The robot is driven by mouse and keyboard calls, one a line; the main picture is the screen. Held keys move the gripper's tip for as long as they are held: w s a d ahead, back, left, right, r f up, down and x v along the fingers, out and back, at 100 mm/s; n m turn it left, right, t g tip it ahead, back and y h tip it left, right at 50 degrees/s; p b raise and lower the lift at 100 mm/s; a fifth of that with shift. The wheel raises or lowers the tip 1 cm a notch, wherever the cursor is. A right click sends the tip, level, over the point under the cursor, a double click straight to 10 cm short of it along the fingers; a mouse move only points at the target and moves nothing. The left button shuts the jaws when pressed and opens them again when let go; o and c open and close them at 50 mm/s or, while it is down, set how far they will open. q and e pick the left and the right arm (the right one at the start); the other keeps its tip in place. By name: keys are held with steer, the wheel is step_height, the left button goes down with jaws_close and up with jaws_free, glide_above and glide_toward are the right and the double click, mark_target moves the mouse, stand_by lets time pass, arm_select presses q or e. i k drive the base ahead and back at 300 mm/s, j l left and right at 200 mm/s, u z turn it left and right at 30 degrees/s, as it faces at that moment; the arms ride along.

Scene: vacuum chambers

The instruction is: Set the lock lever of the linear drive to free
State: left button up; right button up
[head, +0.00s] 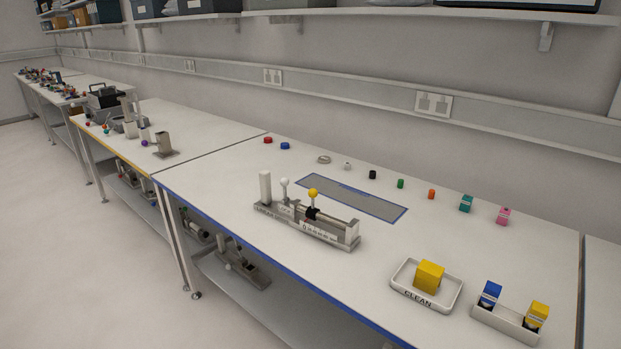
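A grey linear drive (320,228) stands on the near white bench, left of its middle. A white upright post (265,188) stands at its left end. A lever with a white ball knob (285,182) rises beside the post. A yellow knob (313,193) sits on a black block (312,213) near the drive's middle. I cannot tell which of these is the lock lever, and the markings on the drive's front are too small to read. Neither of my grippers is in view.
A grey mat with blue edging (352,197) lies behind the drive. A tray marked CLEAN (400,287) holds a yellow block (428,276). A white holder (500,318) with blue and yellow items stands at the right. Several small coloured parts line the back. The bench's front left is clear.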

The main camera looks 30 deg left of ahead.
mark_target(285, 181)
steer(key=u, duration=1.2)
steer(key=z, duration=0.55)
steer(key=i+j+z, duration=0.15)
steer(key=j+z, duration=0.3)
steer(key=i+j+z, duration=0.1)
steer(key=j+z, duration=1.2)
steer(key=k, duration=0.05)
